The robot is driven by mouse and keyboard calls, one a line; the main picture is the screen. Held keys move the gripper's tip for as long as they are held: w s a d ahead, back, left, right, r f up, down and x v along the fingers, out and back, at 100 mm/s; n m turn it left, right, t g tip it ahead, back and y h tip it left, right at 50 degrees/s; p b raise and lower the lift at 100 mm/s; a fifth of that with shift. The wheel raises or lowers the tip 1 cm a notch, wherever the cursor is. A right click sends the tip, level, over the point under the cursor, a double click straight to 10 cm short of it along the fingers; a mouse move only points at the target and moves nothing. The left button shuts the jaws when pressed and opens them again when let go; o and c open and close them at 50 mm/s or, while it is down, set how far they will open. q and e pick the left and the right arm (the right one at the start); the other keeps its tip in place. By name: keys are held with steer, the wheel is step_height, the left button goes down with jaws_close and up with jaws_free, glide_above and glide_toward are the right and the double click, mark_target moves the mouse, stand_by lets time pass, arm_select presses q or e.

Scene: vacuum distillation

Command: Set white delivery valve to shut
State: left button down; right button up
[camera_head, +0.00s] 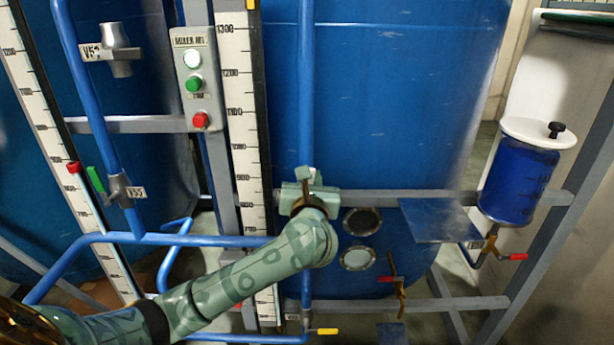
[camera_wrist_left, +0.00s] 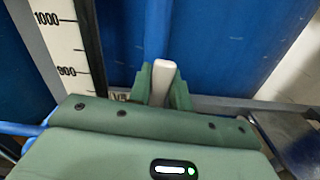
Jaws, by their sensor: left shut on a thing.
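My left gripper (camera_head: 306,180) is at the vertical blue pipe (camera_head: 305,80) in front of the large blue tank. In the left wrist view its two green fingers (camera_wrist_left: 163,86) are shut on the white valve handle (camera_wrist_left: 163,72), one finger on each side. The handle's end shows between the fingertips, in line with the pipe (camera_wrist_left: 157,30) behind it. The valve body is hidden behind the gripper, so I cannot tell how far the handle is turned. A partly covered label plate (camera_wrist_left: 117,97) shows beside the gripper. My right gripper is not in view.
A scale board (camera_head: 241,100) and a button box (camera_head: 195,75) stand left of the gripper. A green-handled valve (camera_head: 95,179), a red-handled valve (camera_head: 390,279) and a yellow handle (camera_head: 327,331) are nearby. A blue vessel (camera_head: 517,185) stands at the right.

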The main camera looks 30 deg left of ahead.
arm_select(q)
steer(key=shift+w+d+r+m+p, duration=0.1)
steer(key=shift+w+d+m+p, duration=0.25)
steer(key=shift+m+p, duration=0.3)
steer(key=w+d+f+m+p, duration=0.3)
steer(key=d+f+m+p, duration=0.2)
steer(key=m, duration=1)
steer(key=shift+d+f+p, duration=0.15)
steer(key=shift+f+p, duration=1.4)
steer(key=shift+p, duration=0.65)
steer(key=shift+s+f+m, duration=0.1)
steer(key=shift+m, duration=0.25)
steer(key=c, duration=1.3)
jaws_free()
